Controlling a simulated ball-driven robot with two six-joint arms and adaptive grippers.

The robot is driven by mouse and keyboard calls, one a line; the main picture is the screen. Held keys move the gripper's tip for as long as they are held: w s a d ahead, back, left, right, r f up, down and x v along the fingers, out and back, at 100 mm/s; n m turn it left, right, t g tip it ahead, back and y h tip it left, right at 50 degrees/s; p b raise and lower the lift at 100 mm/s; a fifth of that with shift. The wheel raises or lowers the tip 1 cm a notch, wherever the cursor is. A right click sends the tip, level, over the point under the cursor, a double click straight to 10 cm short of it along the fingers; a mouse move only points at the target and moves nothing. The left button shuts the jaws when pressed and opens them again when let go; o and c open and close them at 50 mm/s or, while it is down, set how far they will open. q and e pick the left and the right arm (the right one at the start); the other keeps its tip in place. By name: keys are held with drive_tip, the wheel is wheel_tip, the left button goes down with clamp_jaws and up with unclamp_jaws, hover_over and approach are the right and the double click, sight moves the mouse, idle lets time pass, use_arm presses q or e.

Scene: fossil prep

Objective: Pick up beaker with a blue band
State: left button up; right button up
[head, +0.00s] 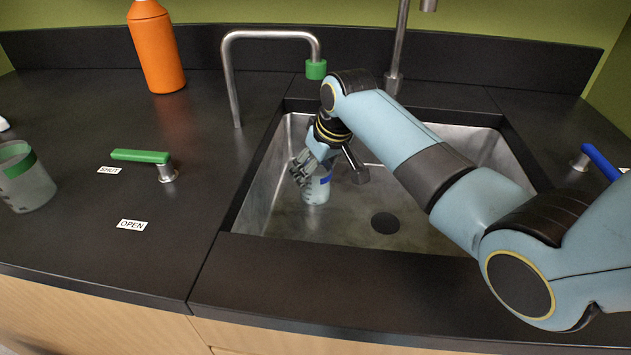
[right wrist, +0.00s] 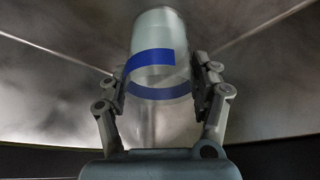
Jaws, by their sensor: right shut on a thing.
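The beaker with a blue band (head: 317,187) is in the steel sink, in the sink's left part. My right gripper (head: 308,168) reaches down into the sink and is shut on the beaker. In the right wrist view the beaker (right wrist: 160,65) stands between the two fingers of the gripper (right wrist: 166,85), with a finger against each side near the blue band. I cannot tell whether the beaker's base touches the sink floor. My left gripper is not in view.
A beaker with a green band (head: 24,180) stands on the black counter at the far left. An orange bottle (head: 156,50) stands behind. A green-handled valve (head: 142,157) and a green-tipped spout (head: 316,69) are left of and behind the sink (head: 262,190). A blue handle (head: 600,160) is at right.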

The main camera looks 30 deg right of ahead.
drive_tip(key=shift+r, duration=0.1)
drive_tip(key=shift+r, duration=0.55)
drive_tip(key=shift+s+d+r+p, duration=0.5)
drive_tip(key=shift+s+d+r, duration=0.3)
drive_tip(key=shift+s+d, duration=1.3)
drive_tip(key=shift+s+d+r+p, duration=0.5)
drive_tip(key=shift+s+d+r, duration=0.3)
drive_tip(key=shift+s+d, duration=1.3)
drive_tip(key=shift+s+d+r+p, duration=0.65)
drive_tip(key=shift+s+d, duration=0.85)
drive_tip(key=shift+d, duration=1.2)
